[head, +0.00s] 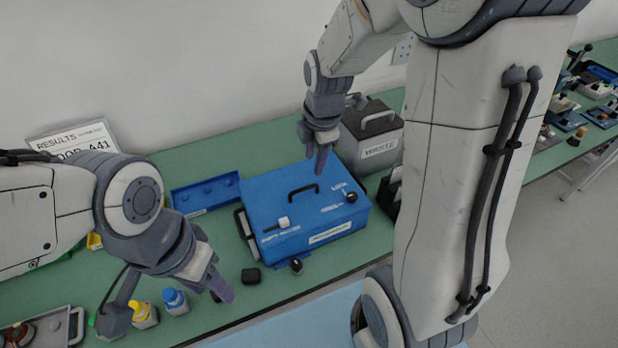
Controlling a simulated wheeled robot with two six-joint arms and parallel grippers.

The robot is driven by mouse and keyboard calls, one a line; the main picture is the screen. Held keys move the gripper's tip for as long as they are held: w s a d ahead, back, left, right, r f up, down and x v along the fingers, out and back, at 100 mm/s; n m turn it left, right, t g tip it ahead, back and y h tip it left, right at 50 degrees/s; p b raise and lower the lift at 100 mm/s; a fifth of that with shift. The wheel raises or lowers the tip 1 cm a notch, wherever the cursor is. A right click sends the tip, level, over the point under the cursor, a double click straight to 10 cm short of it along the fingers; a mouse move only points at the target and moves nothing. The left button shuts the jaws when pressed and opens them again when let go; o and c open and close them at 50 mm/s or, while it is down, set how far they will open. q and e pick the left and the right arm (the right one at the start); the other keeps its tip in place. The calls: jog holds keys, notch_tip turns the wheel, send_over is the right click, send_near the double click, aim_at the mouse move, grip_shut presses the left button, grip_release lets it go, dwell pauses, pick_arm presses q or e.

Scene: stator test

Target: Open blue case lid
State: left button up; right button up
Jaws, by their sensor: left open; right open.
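The blue case (312,232) stands in the middle of the green bench with its lid shut. A black handle (303,189), a white knob (284,222) and a black knob (351,197) are on its top. My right gripper (319,160) is open and points down above the case's back edge, behind the handle; I cannot tell whether it touches the case. My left gripper (222,291) is open and low over the bench's front edge, left of the case and apart from it. The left gripper's far finger is partly hidden.
A grey waste box (372,140) stands behind the case to the right. A blue tray (205,194) lies to its left. Small bottles with a blue cap (175,300) and a yellow cap (142,314) stand near my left gripper. A small black block (251,276) lies before the case.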

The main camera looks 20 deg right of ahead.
aim_at(310, 186)
jog(key=f, duration=0.3)
jog(key=w+f, duration=0.1)
jog(key=f, duration=0.2)
jog(key=w+f, duration=0.1)
jog(key=f, duration=0.3)
jog(key=shift+p, duration=0.4)
grip_shut()
dwell(0.9)
